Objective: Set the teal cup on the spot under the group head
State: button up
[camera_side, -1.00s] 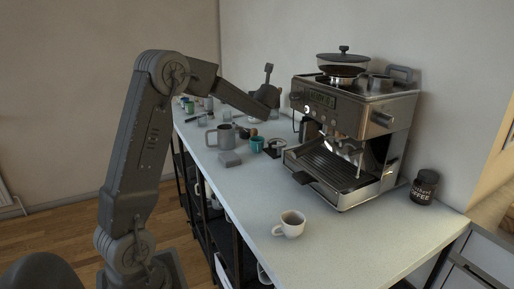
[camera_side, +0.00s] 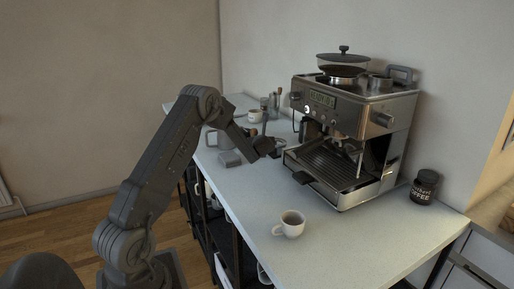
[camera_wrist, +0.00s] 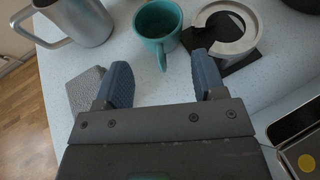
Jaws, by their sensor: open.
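The teal cup (camera_wrist: 143,17) stands upright on the counter in the wrist view, its handle towards me. My gripper (camera_wrist: 161,75) is open and empty, its two blue-grey fingers on either side of the handle's line, short of the cup's body. In the side view my gripper (camera_side: 262,147) is low over the counter, left of the espresso machine (camera_side: 365,115), and my arm hides the cup. The drip tray (camera_side: 325,164) lies under the group head (camera_side: 343,142); no cup shows on it.
A metal mug (camera_wrist: 88,18) stands left of the cup and a grey block (camera_wrist: 83,92) lies near my left finger. A grey ring (camera_wrist: 243,42) on a dark base is close right. A white cup (camera_side: 289,224) and coffee jar (camera_side: 424,187) stand nearer the front; counter between is clear.

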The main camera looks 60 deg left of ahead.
jog(key=shift+x, duration=3)
jog(key=shift+s+a+r, duration=0.1)
jog(key=c, duration=0.6)
jog(key=shift+c, duration=0.2)
jog(key=shift+r, duration=0.1)
